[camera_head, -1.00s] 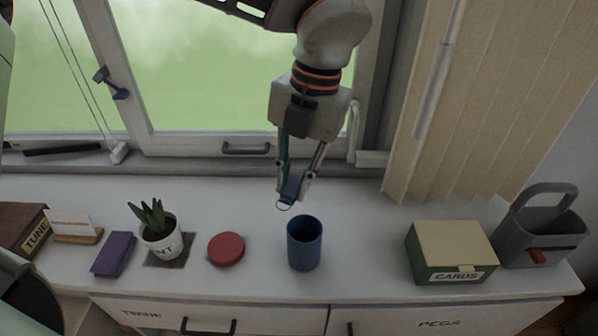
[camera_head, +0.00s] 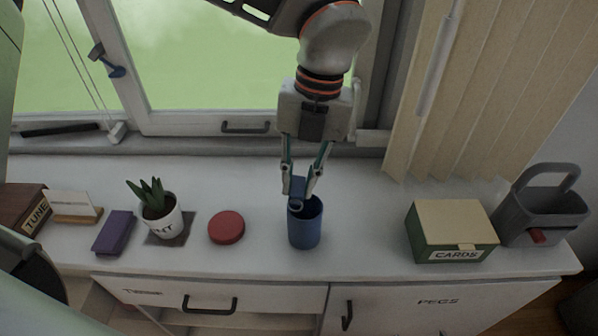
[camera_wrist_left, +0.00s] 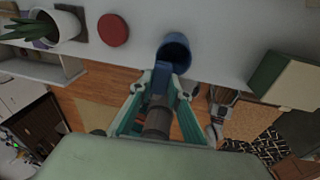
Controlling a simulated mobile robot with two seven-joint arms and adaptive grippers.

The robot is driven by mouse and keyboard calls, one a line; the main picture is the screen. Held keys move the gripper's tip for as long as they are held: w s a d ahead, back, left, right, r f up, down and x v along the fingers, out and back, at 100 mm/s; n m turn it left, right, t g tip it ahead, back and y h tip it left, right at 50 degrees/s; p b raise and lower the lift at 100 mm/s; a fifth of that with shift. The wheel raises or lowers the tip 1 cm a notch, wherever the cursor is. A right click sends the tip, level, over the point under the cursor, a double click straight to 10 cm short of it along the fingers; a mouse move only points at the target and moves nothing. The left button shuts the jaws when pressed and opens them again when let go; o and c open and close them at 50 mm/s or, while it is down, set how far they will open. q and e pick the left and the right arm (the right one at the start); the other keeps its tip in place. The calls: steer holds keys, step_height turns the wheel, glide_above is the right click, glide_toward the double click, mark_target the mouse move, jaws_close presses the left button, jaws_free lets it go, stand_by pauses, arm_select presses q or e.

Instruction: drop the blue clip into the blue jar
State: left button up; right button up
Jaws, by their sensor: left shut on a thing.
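The blue jar (camera_head: 304,231) stands upright on the white cabinet top, open at the top. My left gripper (camera_head: 299,193) points down at the jar's mouth and is shut on the blue clip (camera_head: 297,187). The clip's lower end overlaps the jar's rim in the head view; I cannot tell how far inside it is. In the left wrist view the clip (camera_wrist_left: 161,78) sits between the fingers, with the jar (camera_wrist_left: 175,50) just beyond it.
A red round lid (camera_head: 227,227) lies left of the jar, with a potted plant (camera_head: 160,222) and purple box (camera_head: 115,232) further left. A green cards box (camera_head: 450,235) and grey caddy (camera_head: 543,208) stand right. The window is behind.

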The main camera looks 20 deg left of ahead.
arm_select(q)
steer(key=o, duration=0.8)
steer(key=r, duration=0.4)
steer(key=w+d+r, duration=0.1)
steer(key=r, duration=0.6)
steer(key=shift+w+d+r, duration=0.2)
steer(key=shift+r, duration=0.2)
